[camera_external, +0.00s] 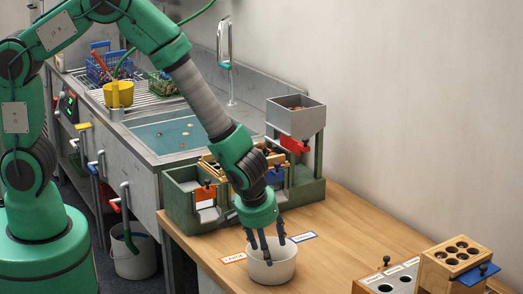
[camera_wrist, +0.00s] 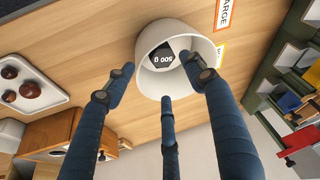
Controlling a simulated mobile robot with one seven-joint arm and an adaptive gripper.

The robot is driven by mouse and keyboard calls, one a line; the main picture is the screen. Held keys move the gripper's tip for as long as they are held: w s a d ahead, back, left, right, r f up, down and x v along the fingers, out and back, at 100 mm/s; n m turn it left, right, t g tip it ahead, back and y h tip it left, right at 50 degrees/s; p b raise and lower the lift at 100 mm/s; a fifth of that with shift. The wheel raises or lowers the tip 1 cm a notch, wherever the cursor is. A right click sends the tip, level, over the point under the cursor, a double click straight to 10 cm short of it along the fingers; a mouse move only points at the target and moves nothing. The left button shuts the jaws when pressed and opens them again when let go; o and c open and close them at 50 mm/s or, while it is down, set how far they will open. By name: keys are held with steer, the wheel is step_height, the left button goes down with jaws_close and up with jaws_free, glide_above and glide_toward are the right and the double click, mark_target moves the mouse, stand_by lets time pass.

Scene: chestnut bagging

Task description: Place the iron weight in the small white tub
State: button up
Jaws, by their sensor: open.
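The small white tub (camera_external: 283,274) stands on the wooden table below my gripper, and it also shows in the wrist view (camera_wrist: 150,47). The iron weight (camera_wrist: 176,73), a dark piece marked 500 g, lies inside the tub in the wrist view. In the external view the tub wall and my fingers hide it. My gripper (camera_external: 267,246) has three blue fingers, spread open over the tub's mouth. In the wrist view my gripper (camera_wrist: 160,82) shows its fingertips apart around the tub's opening, with nothing between them. I cannot tell how far the tips reach into the tub.
A LARGE label (camera_external: 233,258) and a blue-edged label (camera_external: 303,237) lie beside the tub. A green sorting stand (camera_external: 310,189) is behind. A wooden block with holes (camera_external: 440,272) stands at the right front. A white tray (camera_wrist: 60,95) holds several chestnuts. Bare table lies right of the tub.

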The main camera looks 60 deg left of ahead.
steer(key=shift+r+p, duration=0.2)
steer(key=shift+p, duration=0.15)
steer(key=p+v, duration=0.3)
steer(key=v, duration=0.9)
steer(key=shift+r, duration=0.4)
steer(key=s+a+r+m, duration=0.1)
steer(key=s+a+r, duration=0.2)
steer(key=a+r, duration=0.65)
steer(key=s+a+r+m, duration=0.1)
steer(key=s+a+r, duration=0.2)
steer(key=a+r, duration=0.65)
steer(key=s+a+r+m+t+h, duration=0.1)
steer(key=s+a+r+m, duration=0.1)
steer(key=s+r, duration=0.4)
steer(key=s+a+r+m+h, duration=0.1)
steer(key=s+a+r, duration=0.2)
steer(key=s+r, duration=0.4)
steer(key=s, duration=0.3)
steer(key=shift+s+a+m+t, duration=0.35)
steer(key=shift+a+m+t, duration=0.05)
